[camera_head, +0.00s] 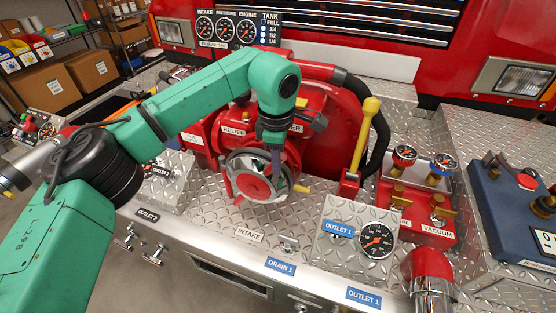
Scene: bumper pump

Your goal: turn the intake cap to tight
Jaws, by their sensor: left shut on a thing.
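The intake cap (247,187) is a round red disc with a silver rim, in the middle of the head view. It faces the front edge of the deck, above the INTAKE label (249,235). A short yellow-tipped lug (301,189) sticks out at its right side. My left gripper (274,172) comes down from above onto the upper right of the cap and is shut on it. The wrist and fingers hide part of the cap's rim, so the exact contact is hard to see. My right gripper is not in view.
The red pump body (312,102) stands behind the cap. A yellow-handled lever (363,140) rises to the right, near a black hose (381,135). The OUTLET 1 gauge box (345,258) stands front right. Red-based gauges (415,215) stand further right. Bare tread plate lies around the cap.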

